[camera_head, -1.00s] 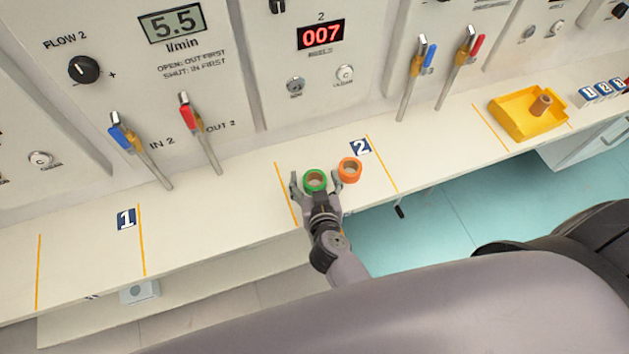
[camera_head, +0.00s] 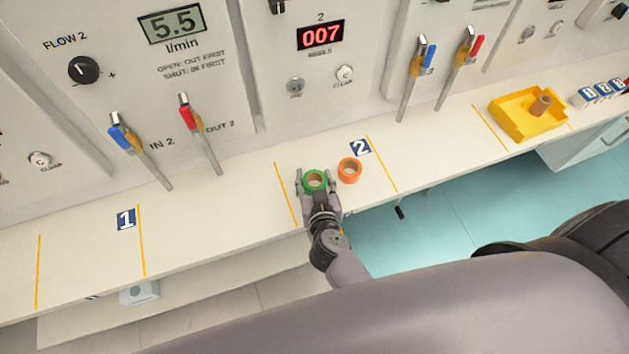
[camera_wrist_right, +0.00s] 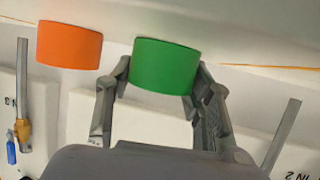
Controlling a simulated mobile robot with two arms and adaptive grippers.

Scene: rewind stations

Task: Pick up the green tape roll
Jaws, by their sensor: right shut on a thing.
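The green tape roll (camera_head: 314,181) has a brown core and sits at the counter's front part, in the area marked 2. My right gripper (camera_head: 316,184) is shut on it, with one finger on each side. In the right wrist view the green tape roll (camera_wrist_right: 165,65) is between the fingertips of my right gripper (camera_wrist_right: 160,80). I cannot tell whether the roll is lifted off the counter. My left gripper is not in view.
An orange tape roll (camera_head: 350,170) stands close to the right of the green one. A yellow tray (camera_head: 508,122) holding a brown core (camera_head: 541,104) is farther right. Valve levers line the panel behind. The counter (camera_head: 220,212) to the left is clear.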

